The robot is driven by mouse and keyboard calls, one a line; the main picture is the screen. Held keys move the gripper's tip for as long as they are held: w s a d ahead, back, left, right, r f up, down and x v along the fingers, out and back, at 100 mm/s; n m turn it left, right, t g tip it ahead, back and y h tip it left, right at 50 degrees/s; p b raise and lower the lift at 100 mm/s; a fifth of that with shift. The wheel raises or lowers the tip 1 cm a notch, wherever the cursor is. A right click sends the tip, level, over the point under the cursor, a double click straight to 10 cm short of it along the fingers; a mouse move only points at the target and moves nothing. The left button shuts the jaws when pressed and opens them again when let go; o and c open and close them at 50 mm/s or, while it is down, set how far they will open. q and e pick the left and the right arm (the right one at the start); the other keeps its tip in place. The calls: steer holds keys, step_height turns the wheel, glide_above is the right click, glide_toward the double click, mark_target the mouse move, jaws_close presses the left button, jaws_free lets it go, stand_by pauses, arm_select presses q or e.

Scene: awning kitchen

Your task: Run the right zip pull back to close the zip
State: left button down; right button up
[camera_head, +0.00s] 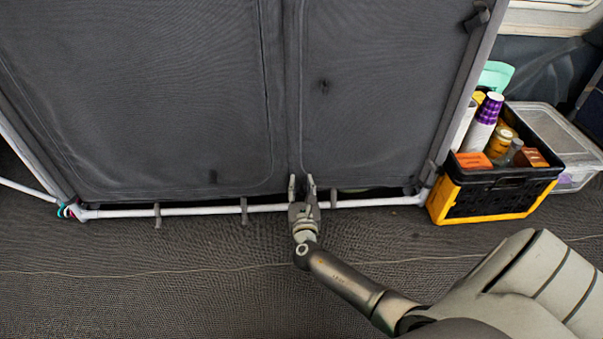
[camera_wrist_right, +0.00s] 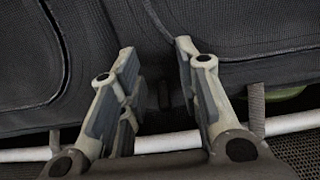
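A grey fabric cupboard front has a left door panel (camera_head: 140,90) and a right door panel (camera_head: 375,100), with curved zip seams along their edges. My right gripper (camera_head: 301,183) is at the bottom of the strip between the panels, just above the white lower rail (camera_head: 190,210). Its fingers are open, pointing at the fabric. In the right wrist view, a small dark tab (camera_wrist_right: 164,95) hangs between the open fingers (camera_wrist_right: 155,55), apart from both; I cannot tell surely whether it is the right zip pull. My left gripper is out of view.
A black and yellow crate (camera_head: 480,205) with cups and jars stands right of the cupboard, beside a clear lidded box (camera_head: 575,180). Grey fabric loops (camera_head: 244,210) hold the rail. The dark floor (camera_head: 150,290) in front is clear.

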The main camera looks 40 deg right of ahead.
step_height(320, 180, up, 8)
steer(key=shift+f, duration=0.15)
stand_by(0.4)
